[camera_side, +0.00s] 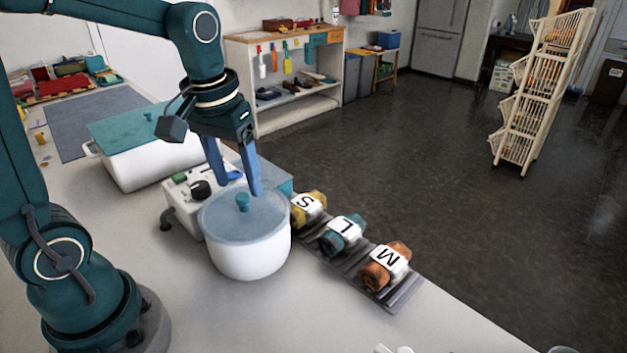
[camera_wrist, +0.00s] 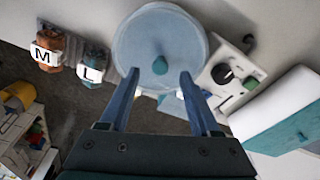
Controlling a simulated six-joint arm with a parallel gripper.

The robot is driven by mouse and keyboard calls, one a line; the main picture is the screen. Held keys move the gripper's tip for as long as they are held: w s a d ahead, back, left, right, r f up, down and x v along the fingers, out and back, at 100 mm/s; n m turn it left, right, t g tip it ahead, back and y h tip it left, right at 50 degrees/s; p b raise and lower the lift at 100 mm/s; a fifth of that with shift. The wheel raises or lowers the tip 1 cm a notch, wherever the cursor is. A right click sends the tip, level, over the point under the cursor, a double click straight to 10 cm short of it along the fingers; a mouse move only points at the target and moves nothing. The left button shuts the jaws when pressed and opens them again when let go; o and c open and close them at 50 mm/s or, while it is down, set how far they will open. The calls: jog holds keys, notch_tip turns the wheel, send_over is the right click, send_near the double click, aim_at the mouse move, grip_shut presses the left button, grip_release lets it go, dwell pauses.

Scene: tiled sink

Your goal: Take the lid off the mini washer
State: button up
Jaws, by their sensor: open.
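The mini washer is a round white tub (camera_side: 249,255) standing on the white counter. Its pale blue lid (camera_side: 226,221) lies flat on the tub and carries a small teal knob (camera_side: 242,201) at its middle. The lid (camera_wrist: 140,42) and knob (camera_wrist: 160,65) also show in the wrist view. My gripper (camera_side: 240,185) has blue fingers and is open and empty above the lid. In the wrist view the fingertips (camera_wrist: 159,74) are spread to either side of the knob's line. I cannot tell the exact height gap.
A control box with a black dial (camera_side: 200,189) stands against the washer. Rolled cloths marked S (camera_side: 318,197), L (camera_side: 356,221) and M (camera_side: 401,250) lie on a grey ribbed mat (camera_side: 405,291) to the right. A white box with a teal lid (camera_side: 118,131) stands behind.

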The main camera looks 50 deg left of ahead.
aim_at(244, 205)
jog(key=shift+w+a+f, duration=0.1)
jog(key=shift+w+f, duration=0.1)
jog(key=shift+f, duration=1.25)
grip_shut()
jog(key=shift+r, duration=0.1)
